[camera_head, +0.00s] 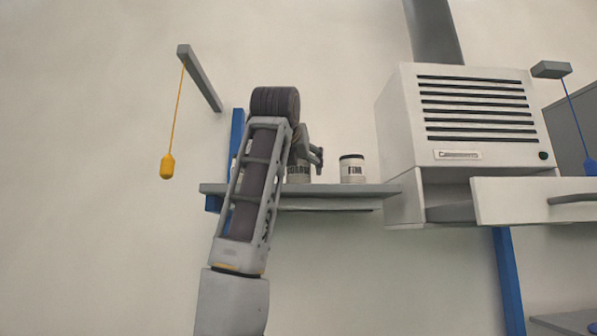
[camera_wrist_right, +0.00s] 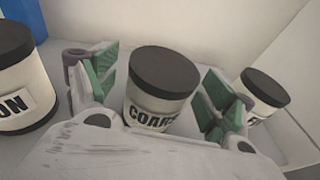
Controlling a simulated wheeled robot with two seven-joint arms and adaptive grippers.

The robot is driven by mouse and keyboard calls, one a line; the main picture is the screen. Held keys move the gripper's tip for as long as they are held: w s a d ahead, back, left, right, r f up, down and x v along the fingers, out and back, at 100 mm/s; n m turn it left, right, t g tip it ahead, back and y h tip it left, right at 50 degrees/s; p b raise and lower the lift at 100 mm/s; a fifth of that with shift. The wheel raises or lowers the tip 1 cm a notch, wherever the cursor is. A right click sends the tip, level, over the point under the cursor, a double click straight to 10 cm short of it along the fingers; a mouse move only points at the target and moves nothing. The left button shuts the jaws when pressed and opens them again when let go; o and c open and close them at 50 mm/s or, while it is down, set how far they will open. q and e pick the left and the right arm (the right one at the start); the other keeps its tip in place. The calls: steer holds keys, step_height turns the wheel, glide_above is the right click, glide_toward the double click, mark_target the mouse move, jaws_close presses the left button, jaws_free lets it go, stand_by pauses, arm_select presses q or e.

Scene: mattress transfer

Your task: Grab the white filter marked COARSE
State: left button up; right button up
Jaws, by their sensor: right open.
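The white filter marked COARSE (camera_wrist_right: 160,88), a white canister with a black lid, stands upright in the middle of the right wrist view. Its label is partly cut off by my gripper's body. My right gripper (camera_wrist_right: 156,92) is open, with one green-padded finger on each side of the canister; I see gaps between pads and canister. In the head view the COARSE filter (camera_head: 298,174) stands on the shelf, partly hidden by my right gripper (camera_head: 308,150) and arm. My left gripper is not in view.
The filter marked FINE (camera_head: 352,170) stands on the shelf (camera_head: 375,190) to the right. Another canister (camera_wrist_right: 24,82), its label ending in "ON", stands left of the left finger. A white vented cabinet (camera_head: 465,120) with an open drawer (camera_head: 535,200) is at right. A yellow pull cord (camera_head: 168,167) hangs left.

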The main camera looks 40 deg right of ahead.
steer(key=shift+w+d+f, duration=0.1)
steer(key=shift+w+d, duration=0.1)
steer(key=shift+d, duration=0.1)
steer(key=shift+a, duration=0.1)
steer(key=c, duration=1.2)
steer(key=shift+r, duration=5)
